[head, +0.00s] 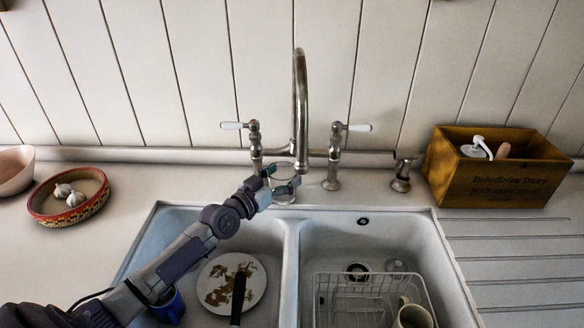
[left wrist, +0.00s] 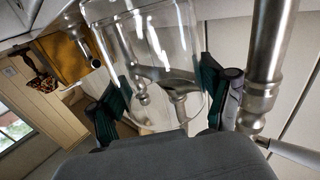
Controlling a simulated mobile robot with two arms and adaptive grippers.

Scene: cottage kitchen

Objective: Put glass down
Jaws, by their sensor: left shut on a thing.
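A clear glass (head: 284,190) is held in my left gripper (head: 280,184), at the back rim of the sink below the tap. In the left wrist view the glass (left wrist: 150,60) fills the space between the two green-padded fingers (left wrist: 160,105). The fingers are shut on its sides. I cannot tell whether its base touches the counter. The tap (head: 300,110) rises just behind and beside it. My right gripper is not in view.
The double sink (head: 293,250) holds a dirty plate (head: 250,272), a blue mug (head: 170,305), a wire rack (head: 340,300) and a beige mug (head: 412,314). A wooden box (head: 490,185) and a patterned bowl (head: 92,206) stand on the counter. The ribbed drainer (head: 520,250) is clear.

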